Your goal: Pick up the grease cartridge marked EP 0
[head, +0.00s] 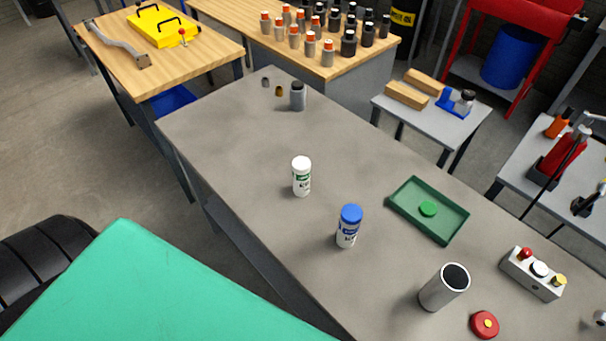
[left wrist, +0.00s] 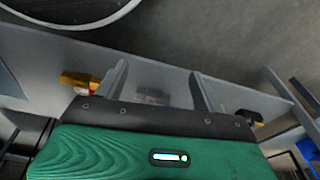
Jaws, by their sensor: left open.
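Two upright cartridges stand apart on the grey bench in the head view. One is a white cartridge with a green label and white cap (head: 301,177). The other is a white cartridge with a blue label and blue cap (head: 348,227), nearer to me. The print on both labels is too small to read, so I cannot tell which is marked EP 0. My left gripper (left wrist: 157,77) shows in the left wrist view, its two fingers spread apart with nothing held between them. Neither gripper shows in the head view, and neither cartridge can be made out in the left wrist view.
The grey bench (head: 235,150) also bears a green tray (head: 405,207), an open metal cylinder (head: 443,288), a red disc (head: 485,324), a button box (head: 532,274) and a grey canister (head: 297,97). A green panel (head: 150,290) and black tyre (head: 40,255) fill the lower left.

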